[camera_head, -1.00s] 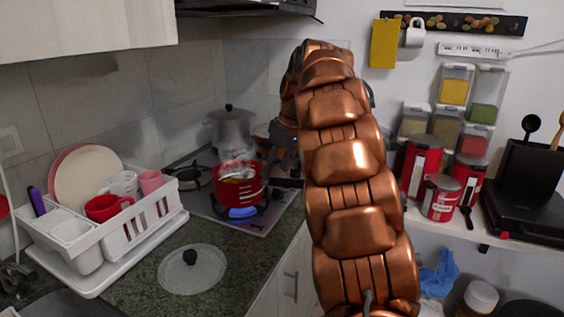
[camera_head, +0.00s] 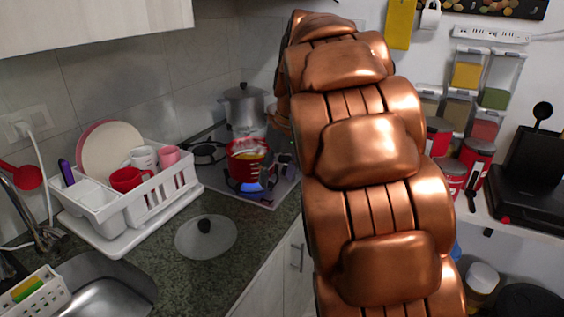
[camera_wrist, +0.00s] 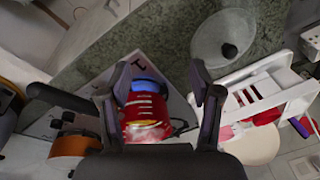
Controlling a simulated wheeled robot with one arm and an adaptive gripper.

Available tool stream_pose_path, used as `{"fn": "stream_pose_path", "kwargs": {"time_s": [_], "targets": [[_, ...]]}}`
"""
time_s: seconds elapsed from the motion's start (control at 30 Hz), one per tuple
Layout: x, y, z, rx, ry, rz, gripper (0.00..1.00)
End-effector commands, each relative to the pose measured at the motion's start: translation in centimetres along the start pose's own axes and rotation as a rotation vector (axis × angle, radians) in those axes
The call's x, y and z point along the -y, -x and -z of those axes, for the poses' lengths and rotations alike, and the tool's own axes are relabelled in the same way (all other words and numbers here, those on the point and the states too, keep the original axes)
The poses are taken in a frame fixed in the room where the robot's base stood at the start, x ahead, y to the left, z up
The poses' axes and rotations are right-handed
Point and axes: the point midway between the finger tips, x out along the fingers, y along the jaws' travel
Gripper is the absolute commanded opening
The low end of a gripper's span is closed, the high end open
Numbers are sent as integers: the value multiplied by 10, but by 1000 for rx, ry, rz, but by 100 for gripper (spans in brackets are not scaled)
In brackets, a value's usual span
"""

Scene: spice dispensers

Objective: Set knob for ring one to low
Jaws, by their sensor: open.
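A white dish rack (camera_head: 150,210) with plates and cups is at left. A grey pot (camera_head: 244,108) stands behind the red pot. Red canisters (camera_head: 476,158) are on the right shelf.

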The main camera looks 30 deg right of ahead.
Motion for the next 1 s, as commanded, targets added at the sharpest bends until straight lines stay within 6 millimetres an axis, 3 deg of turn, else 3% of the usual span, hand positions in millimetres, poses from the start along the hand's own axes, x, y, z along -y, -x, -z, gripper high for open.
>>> {"fn": "stream_pose_path", "kwargs": {"time_s": [0.3, 0.83, 1.0], "targets": [[20, -2, -24, 30, -32, -4, 64], [24, -4, -30, 37, -40, -6, 64], [39, -11, -51, 58, -55, -10, 64]]}}
